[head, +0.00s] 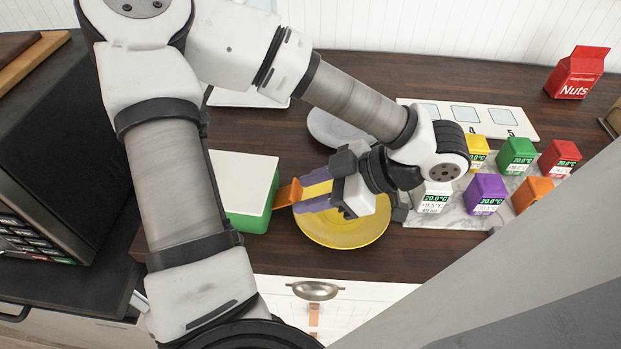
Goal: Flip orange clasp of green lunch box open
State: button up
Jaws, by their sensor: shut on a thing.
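The green lunch box (245,221) with a white lid (242,180) stands on the dark wood counter, left of my gripper. Its orange clasp (287,195) sticks out from its right side, tilted up toward the right. My gripper (305,191), with purple fingers, points left and is shut on the clasp. Its fingertips meet the clasp's outer end, above the left part of a yellow plate. The lid lies flat on the box. The exact contact between the fingers and clasp is partly hidden.
The yellow plate (345,238) lies under my gripper. A grey plate (335,129) lies behind it. Several coloured cubes, including a purple one (485,194), stand on the right. A red Nuts carton (577,74) stands far right. A dark microwave (60,150) stands left.

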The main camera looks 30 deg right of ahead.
dwell(0.4)
jog(key=o, duration=1)
jog(key=p+v, duration=0.8)
jog(key=v, duration=0.5)
jog(key=shift+s+d+r, duration=0.1)
jog(key=shift+d+r, duration=0.15)
jog(key=shift+s, duration=0.1)
